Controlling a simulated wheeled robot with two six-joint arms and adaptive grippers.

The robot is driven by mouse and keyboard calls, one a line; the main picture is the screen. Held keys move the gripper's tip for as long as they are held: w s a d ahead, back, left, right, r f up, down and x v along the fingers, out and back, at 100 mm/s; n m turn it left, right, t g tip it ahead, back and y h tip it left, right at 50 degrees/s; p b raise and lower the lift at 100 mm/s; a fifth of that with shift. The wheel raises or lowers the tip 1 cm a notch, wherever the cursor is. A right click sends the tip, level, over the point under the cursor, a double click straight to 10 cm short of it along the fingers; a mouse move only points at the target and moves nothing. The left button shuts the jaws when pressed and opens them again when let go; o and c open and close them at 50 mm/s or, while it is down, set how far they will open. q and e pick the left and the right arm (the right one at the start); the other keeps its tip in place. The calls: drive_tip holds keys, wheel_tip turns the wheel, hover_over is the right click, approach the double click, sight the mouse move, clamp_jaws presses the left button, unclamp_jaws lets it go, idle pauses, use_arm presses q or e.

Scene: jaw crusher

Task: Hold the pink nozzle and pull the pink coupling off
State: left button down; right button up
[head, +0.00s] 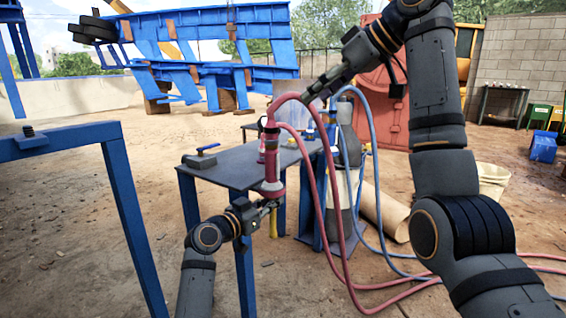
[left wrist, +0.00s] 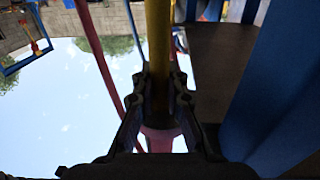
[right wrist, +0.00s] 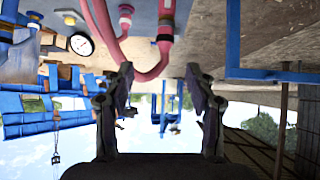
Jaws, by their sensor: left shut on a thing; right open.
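The pink nozzle (head: 271,178) stands upright beside the dark tabletop's front edge, with a yellow stem (head: 273,224) below. My left gripper (head: 264,204) is shut on the yellow stem; the left wrist view shows this stem (left wrist: 158,55) between the fingers and a pink collar (left wrist: 160,138) behind them. The pink coupling (head: 271,128) sits at the nozzle's top, where the pink hose (head: 290,97) arches away; the coupling also shows in the right wrist view (right wrist: 165,36). My right gripper (head: 311,93) is open near the arch; the hose bend (right wrist: 143,75) appears between its fingertips (right wrist: 159,70). Contact is unclear.
The table (head: 232,168) holds a blue-handled clamp (head: 201,156) and bottles. Grey cylinders (head: 346,150) stand behind, with pink and blue hoses trailing to the ground. A blue frame (head: 125,195) stands at left. Open dirt ground lies between the frame and the table.

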drive_tip(key=m+t+h, duration=0.1)
drive_tip(key=m+t, duration=0.1)
approach(274, 129)
wheel_tip(274, 129, down, 2)
drive_tip(key=s+m+t, duration=0.2)
drive_tip(key=m+t, duration=0.1)
drive_tip(key=shift+h, duration=0.3)
drive_tip(key=x, duration=1.2)
drive_tip(key=shift+w+a+f, duration=0.1)
drive_tip(key=shift+a, duration=0.2)
clamp_jaws()
drive_tip(key=shift+r, duration=0.4)
drive_tip(key=shift+r, duration=1.95)
